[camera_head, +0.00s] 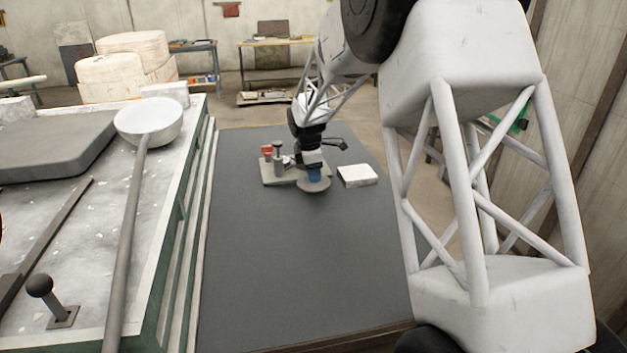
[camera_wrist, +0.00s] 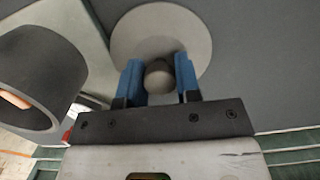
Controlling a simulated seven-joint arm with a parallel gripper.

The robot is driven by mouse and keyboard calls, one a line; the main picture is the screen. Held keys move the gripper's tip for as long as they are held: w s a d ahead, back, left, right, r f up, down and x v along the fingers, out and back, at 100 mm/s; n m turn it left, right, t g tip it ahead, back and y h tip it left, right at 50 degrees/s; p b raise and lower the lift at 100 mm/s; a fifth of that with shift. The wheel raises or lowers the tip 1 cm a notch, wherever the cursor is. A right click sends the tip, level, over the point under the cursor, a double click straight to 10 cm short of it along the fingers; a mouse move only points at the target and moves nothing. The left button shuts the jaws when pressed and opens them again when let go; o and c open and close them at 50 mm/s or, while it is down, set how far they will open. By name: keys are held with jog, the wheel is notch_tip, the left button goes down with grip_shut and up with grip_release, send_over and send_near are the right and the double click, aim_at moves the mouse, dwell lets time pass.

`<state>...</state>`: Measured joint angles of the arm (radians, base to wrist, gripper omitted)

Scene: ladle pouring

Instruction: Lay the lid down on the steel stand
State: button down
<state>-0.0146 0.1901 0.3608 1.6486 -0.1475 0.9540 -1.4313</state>
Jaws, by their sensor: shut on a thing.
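The lid (camera_head: 314,186) is a round grey disc with a ball knob on top. My gripper (camera_head: 313,173) points down with its blue fingers shut on the knob. In the wrist view the knob (camera_wrist: 158,78) sits between the two fingertips (camera_wrist: 158,82), and the disc (camera_wrist: 196,40) spreads out beyond them. A pale low block (camera_head: 357,176), which looks like the steel stand, is on the dark table just right of the lid, apart from it. I cannot tell how high the lid is above the table.
A plate (camera_head: 268,178) with a red-topped post (camera_head: 267,151) and a dark-knobbed post is left of the lid. A dark cylinder (camera_wrist: 45,75) shows close in the wrist view. A ladle (camera_head: 147,122) lies on the left bench. The near dark table (camera_head: 300,270) is clear.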

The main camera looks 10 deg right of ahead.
jog(key=shift+f, duration=1.25)
jog(key=shift+f, duration=0.1)
jog(key=c, duration=0.8)
grip_release()
jog(key=r, duration=0.4)
jog(key=a+r, duration=0.1)
jog(key=r, duration=0.7)
jog(key=shift+a, duration=0.2)
